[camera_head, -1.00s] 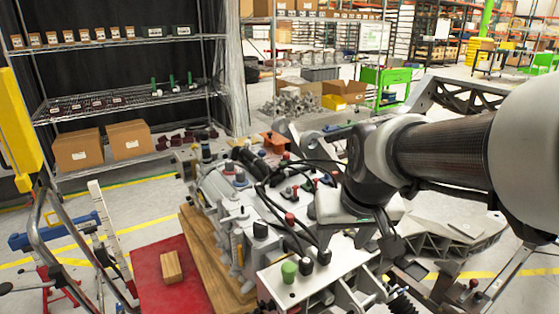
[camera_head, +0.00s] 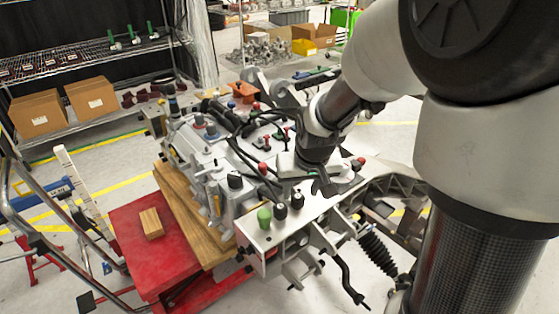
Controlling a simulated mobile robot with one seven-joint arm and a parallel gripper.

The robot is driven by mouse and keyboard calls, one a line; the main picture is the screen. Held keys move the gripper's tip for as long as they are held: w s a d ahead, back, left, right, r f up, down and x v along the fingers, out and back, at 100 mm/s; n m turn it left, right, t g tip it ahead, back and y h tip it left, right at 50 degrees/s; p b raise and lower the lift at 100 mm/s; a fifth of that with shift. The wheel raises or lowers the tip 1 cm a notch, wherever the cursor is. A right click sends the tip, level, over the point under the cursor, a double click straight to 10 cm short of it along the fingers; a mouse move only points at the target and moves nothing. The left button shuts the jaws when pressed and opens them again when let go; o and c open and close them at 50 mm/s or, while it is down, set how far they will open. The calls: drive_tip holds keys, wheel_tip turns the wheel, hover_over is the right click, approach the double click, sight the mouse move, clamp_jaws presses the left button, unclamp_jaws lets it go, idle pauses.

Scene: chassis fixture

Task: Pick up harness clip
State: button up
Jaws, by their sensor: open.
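I cannot make out for sure which small part is the harness clip. Black cables (camera_head: 240,155) run across the grey chassis assembly (camera_head: 190,150) and end near black caps (camera_head: 297,198) on a pale plate (camera_head: 262,240). A green cap (camera_head: 264,217) stands at the plate's left, and red-topped pieces (camera_head: 264,169) stand farther back. My gripper (camera_head: 324,188) points down over the right part of the plate, right of the black caps. Its dark fingers are small in view, with nothing seen held. The arm hides part of the area behind it.
A red table (camera_head: 150,245) with a small wooden block (camera_head: 151,222) stands at the left. A black ribbed boot (camera_head: 378,255) and a bent black lever (camera_head: 347,275) jut out at the front right. Shelving with cardboard boxes (camera_head: 38,113) stands behind.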

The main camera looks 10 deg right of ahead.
sight(298, 198)
drive_tip(key=b+x, duration=0.1)
drive_tip(key=x, duration=0.4)
drive_tip(key=shift+w+f, duration=0.15)
drive_tip(key=shift+f, duration=0.2)
clamp_jaws()
